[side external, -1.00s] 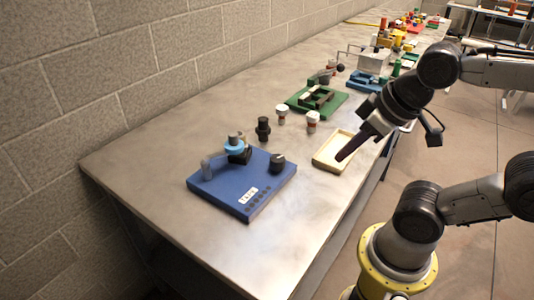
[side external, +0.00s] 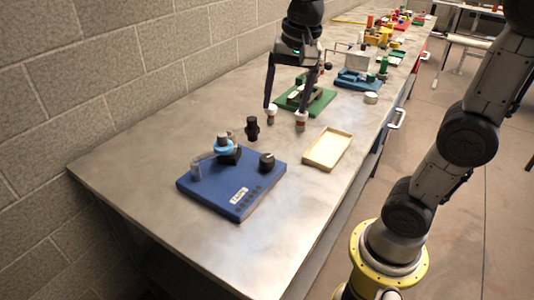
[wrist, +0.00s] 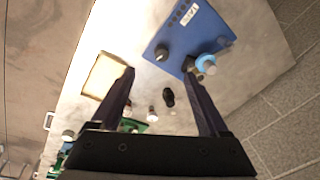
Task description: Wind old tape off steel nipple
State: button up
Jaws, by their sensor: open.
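A blue board (side external: 262,187) lies on the bench; it also shows in the wrist view (wrist: 178,38). On it are a grey metal cylinder in a light blue ring (side external: 224,147), a grey post (side external: 196,171) and a black knob (side external: 267,161). Behind the board stand a black fitting (side external: 252,128) and two small white-topped fittings, one on the left (side external: 270,117) and one on the right (side external: 301,122). I cannot tell which piece is the steel nipple; no tape is clear. My gripper (side external: 286,108) is open and empty, fingers down, above the white-topped fittings. In the wrist view its fingers (wrist: 160,67) are spread wide.
A shallow cream tray (side external: 327,149) lies right of the fittings, near the bench edge. A green board (side external: 318,103) and a blue fixture (side external: 360,80) stand farther back. A brick wall (side external: 120,70) borders the bench on the left. The front of the bench is clear.

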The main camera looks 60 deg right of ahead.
jog(key=m+g, duration=0.1)
jog(key=g, duration=0.1)
send_over(267, 157)
notch_tip(267, 157, down, 4)
notch_tip(267, 157, down, 15)
jog(key=shift+a+r, duration=0.1)
grip_shut()
dwell(0.5)
